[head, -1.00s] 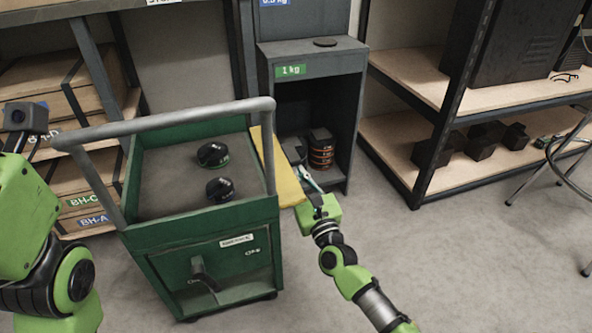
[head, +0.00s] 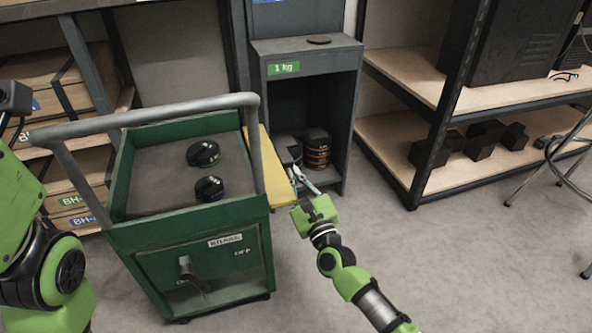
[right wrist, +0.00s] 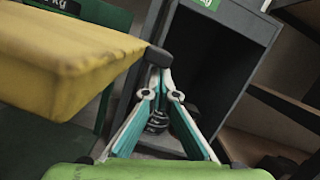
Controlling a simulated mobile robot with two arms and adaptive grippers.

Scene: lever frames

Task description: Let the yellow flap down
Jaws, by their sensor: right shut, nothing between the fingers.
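The yellow flap (head: 268,178) is attached along the right side of the green cart (head: 188,222) and sticks out from it, raised and roughly level. In the right wrist view the flap (right wrist: 70,62) fills the upper left, with a dark corner close to my fingertips. My right gripper (head: 297,178) is just right of the flap's outer edge. In the right wrist view the gripper's teal fingers (right wrist: 158,72) meet at their tips, shut and empty. I cannot tell whether they touch the flap. My left arm shows at the left edge, but its fingers are out of view.
Two dark round weights (head: 206,170) lie in the cart's top tray. A grey cabinet (head: 330,62) with stacked discs inside stands behind my right gripper. A shelf (head: 385,137) with dark blocks is at the right.

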